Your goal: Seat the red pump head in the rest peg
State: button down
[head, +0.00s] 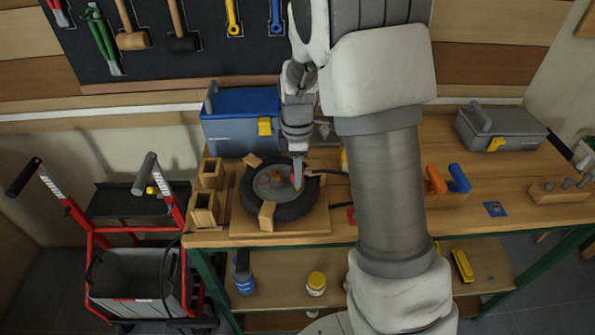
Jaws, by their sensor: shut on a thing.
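My gripper (297,158) points down over the wheel with the black tyre (290,211), near the wheel's upper right. It is shut on the red pump head (293,181), of which only a small red part shows at the fingertips. A dark hose (333,172) runs from beside the gripper to the right and passes behind my arm. The wheel lies flat on a wooden board (305,229), between wooden blocks. I cannot make out the rest peg; my arm hides part of the bench. Whether the pump head touches the wheel cannot be told.
A blue-lidded toolbox (240,118) stands behind the wheel and a grey toolbox (500,129) at the back right. Orange and blue handles (447,179) stand in a wooden holder right of my arm. A red hand truck (178,211) stands left of the bench.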

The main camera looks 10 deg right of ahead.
jog(key=shift+r+p, duration=0.5)
jog(key=shift+r, duration=0.5)
jog(key=shift+r+p, duration=0.55)
jog(key=shift+r, duration=0.25)
dwell(0.4)
jog(key=c, duration=1.2)
grip_release()
grip_shut()
